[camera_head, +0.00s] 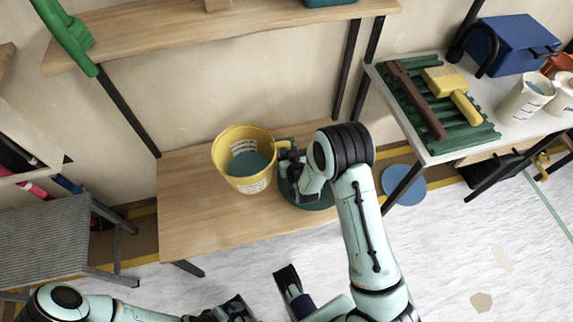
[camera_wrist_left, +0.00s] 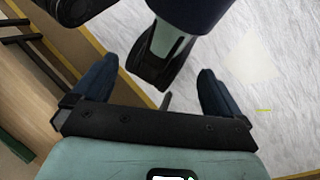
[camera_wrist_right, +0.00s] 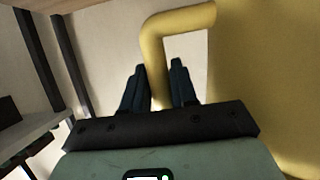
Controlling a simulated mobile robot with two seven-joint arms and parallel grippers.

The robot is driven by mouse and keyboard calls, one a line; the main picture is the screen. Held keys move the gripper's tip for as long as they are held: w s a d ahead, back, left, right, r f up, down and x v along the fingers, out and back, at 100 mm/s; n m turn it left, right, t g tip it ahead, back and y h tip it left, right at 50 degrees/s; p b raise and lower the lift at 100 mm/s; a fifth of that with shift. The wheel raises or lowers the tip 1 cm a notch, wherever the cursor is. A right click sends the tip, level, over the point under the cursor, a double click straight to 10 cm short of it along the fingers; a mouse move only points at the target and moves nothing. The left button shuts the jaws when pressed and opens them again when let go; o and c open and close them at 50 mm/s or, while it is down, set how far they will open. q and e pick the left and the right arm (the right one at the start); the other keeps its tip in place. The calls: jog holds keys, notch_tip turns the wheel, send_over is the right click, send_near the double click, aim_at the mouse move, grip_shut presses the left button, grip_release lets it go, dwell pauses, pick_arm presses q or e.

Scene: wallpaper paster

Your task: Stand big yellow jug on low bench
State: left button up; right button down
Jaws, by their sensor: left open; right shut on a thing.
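The big yellow jug (camera_head: 228,171) is upright over the wooden low bench (camera_head: 190,217) in the head view, with blue-grey content inside and a label. I cannot tell for sure whether its base touches the bench top. My right gripper (camera_head: 287,158) is at the jug's right side, shut on its handle. In the right wrist view the yellow handle (camera_wrist_right: 155,55) passes between the fingers, and the jug's body (camera_wrist_right: 262,70) fills the right side. My left gripper is low in the head view; in the left wrist view its fingers (camera_wrist_left: 150,92) are spread and empty.
A dark green round thing (camera_head: 312,202) is on the bench, partly behind my right arm. A shelf (camera_head: 180,42) is above the bench. A white table (camera_head: 425,140) with brushes, a blue box (camera_head: 512,45) and jugs stands right. The bench's left part is clear.

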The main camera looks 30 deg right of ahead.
notch_tip(320, 180, down, 8)
jog(key=shift+w+r+b, duration=0.1)
jog(key=shift+r+b, duration=0.1)
jog(key=shift+b, duration=0.5)
jog(key=c, duration=0.9)
grip_release()
pick_arm(q)
jog(key=w+f, duration=0.1)
jog(key=w+a+f, duration=0.1)
jog(key=shift+w+t, duration=0.3)
jog(key=shift+t, duration=0.1)
